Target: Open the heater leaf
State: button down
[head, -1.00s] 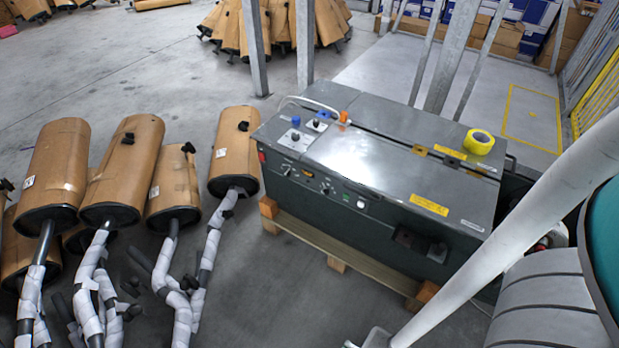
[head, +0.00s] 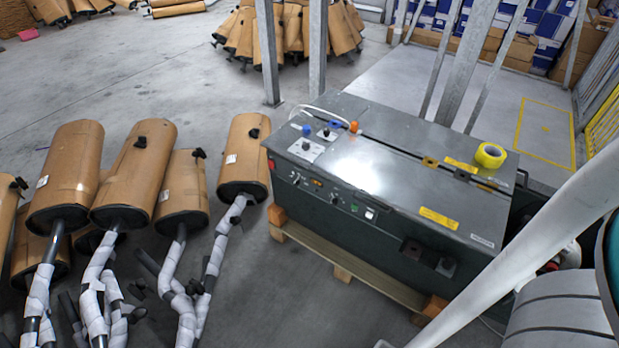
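A dark grey machine box (head: 385,195) with a flat metal top stands on a wooden pallet right of the middle; I cannot tell for sure that it is the heater. Its top has a long dark seam, and its lid panels lie flat. Knobs and small lights sit on its front (head: 325,188) and left end. A roll of yellow tape (head: 491,155) lies on the top at the right. No part labelled as a heater leaf can be made out. My gripper is not in view.
Wrapped mufflers (head: 65,175) with taped pipes stand at the left. More mufflers (head: 290,35) are stacked at the back, near grey metal posts (head: 318,45). A white slanted pole (head: 530,250) crosses the lower right. Clear floor (head: 150,75) lies behind the left mufflers.

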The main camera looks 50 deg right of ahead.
aim_at(473, 218)
jog(key=z, duration=1.25)
jog(key=j+u, duration=0.15)
jog(key=j, duration=0.85)
